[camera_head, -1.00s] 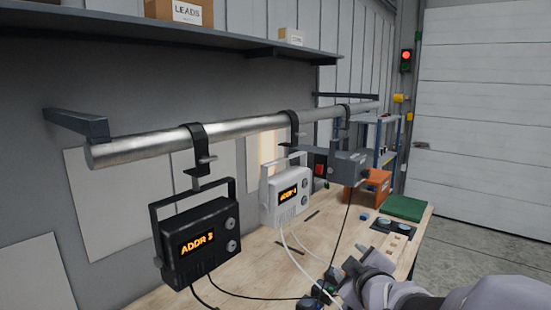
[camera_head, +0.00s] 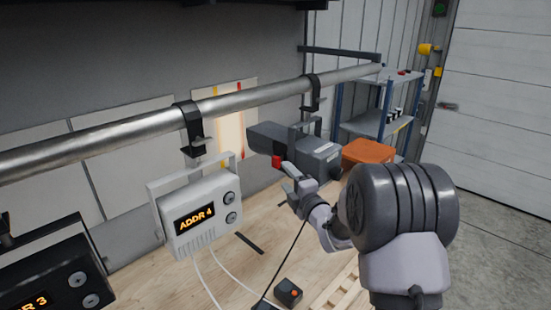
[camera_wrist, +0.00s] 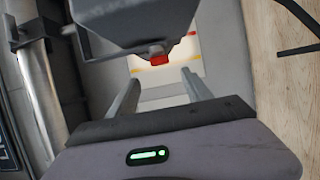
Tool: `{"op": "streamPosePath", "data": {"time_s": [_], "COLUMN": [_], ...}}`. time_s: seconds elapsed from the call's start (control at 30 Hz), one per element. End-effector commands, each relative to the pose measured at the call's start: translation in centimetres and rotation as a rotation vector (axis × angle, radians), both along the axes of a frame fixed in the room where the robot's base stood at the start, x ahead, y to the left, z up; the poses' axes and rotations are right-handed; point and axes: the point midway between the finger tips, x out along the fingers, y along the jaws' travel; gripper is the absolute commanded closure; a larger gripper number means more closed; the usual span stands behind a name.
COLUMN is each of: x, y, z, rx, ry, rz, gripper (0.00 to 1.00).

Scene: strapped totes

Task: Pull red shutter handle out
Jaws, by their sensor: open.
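The red shutter handle (camera_head: 277,162) is a small red tab on the underside of a dark grey lamp-like fixture (camera_head: 318,155) that hangs from the pipe. In the wrist view the handle (camera_wrist: 159,59) shows near the top centre, at the fixture's lower edge. My gripper (camera_head: 288,181) is open just below and to the right of the handle in the head view. In the wrist view my gripper's two fingers (camera_wrist: 161,84) stand apart, with the handle beyond and between them. Nothing is between the fingers, and I see no contact.
A metal pipe (camera_head: 255,97) runs above the bench. A white box marked ADDR 4 (camera_head: 178,204) and a black box (camera_head: 50,265) hang to the left. An orange case (camera_head: 368,152) lies behind the fixture. A lit panel (camera_head: 225,125) is on the wall.

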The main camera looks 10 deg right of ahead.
Motion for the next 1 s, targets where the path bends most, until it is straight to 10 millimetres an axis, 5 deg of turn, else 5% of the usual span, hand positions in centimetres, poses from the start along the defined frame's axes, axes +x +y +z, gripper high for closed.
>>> {"op": "streamPosePath", "data": {"time_s": [0.33,0.77,1.0], "x": [8.4,10.1,10.1], "y": [2.0,2.4,2.4], "z": [0.1,0.0,0.0], "rx": [0.000,0.001,0.001], "ry": [0.000,0.001,0.001], "rz": [-0.001,-0.002,-0.002], "gripper": [0.42,0.42,0.85]}}
